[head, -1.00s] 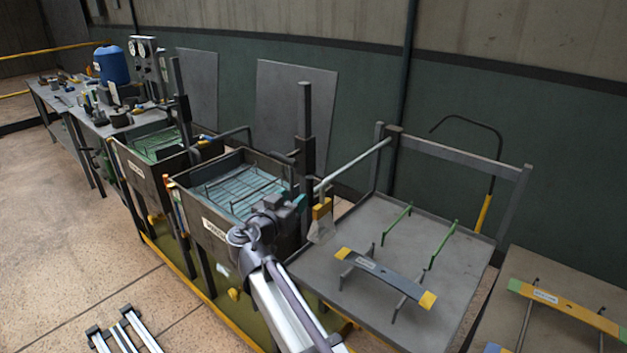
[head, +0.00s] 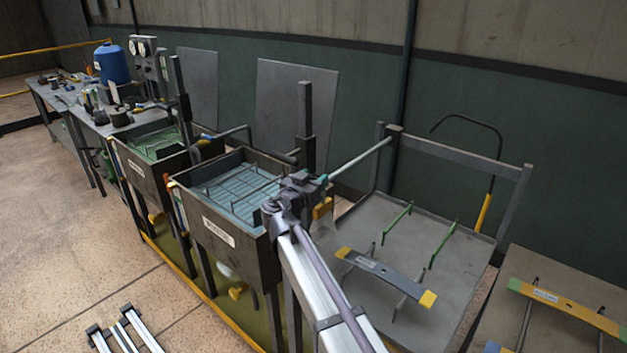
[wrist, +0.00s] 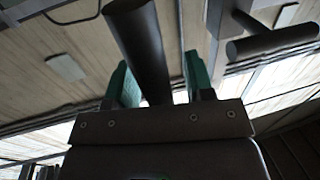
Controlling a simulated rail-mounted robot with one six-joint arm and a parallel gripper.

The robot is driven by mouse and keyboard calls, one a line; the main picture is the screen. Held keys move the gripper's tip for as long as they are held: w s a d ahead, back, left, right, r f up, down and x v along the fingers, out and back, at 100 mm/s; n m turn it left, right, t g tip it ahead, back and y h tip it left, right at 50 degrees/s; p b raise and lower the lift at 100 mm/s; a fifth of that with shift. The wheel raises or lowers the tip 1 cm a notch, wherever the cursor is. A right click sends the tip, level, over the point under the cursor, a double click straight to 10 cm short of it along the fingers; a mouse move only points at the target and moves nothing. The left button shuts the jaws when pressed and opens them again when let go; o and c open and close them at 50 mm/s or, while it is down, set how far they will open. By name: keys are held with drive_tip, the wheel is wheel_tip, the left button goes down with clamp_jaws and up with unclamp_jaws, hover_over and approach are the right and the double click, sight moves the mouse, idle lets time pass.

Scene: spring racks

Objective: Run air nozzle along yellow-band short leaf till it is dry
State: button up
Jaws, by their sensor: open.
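A short grey leaf (head: 385,275) with yellow ends and a pale label lies across the supports of the grey tray stand in the head view. My gripper (head: 324,181) is raised beside the tank's dark post, up and left of that leaf and apart from it. In the wrist view its two teal fingers (wrist: 158,85) are open, with a dark round bar (wrist: 140,45) showing between them; I cannot tell whether they touch it. A black curved line with a yellow lower part (head: 484,213) stands behind the tray; I cannot tell whether it is the air nozzle.
The tray stand (head: 440,310) has green rods (head: 444,245) standing up. A longer green-and-orange leaf (head: 565,307) lies on the right-hand table. Two tanks with racks (head: 240,195) stand left of my arm. A pale rod (head: 360,160) spans beside my gripper. An orange piece (head: 323,208) shows behind my arm.

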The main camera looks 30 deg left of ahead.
drive_tip(key=shift+c, duration=0.2)
clamp_jaws()
drive_tip(key=shift+d, duration=0.1)
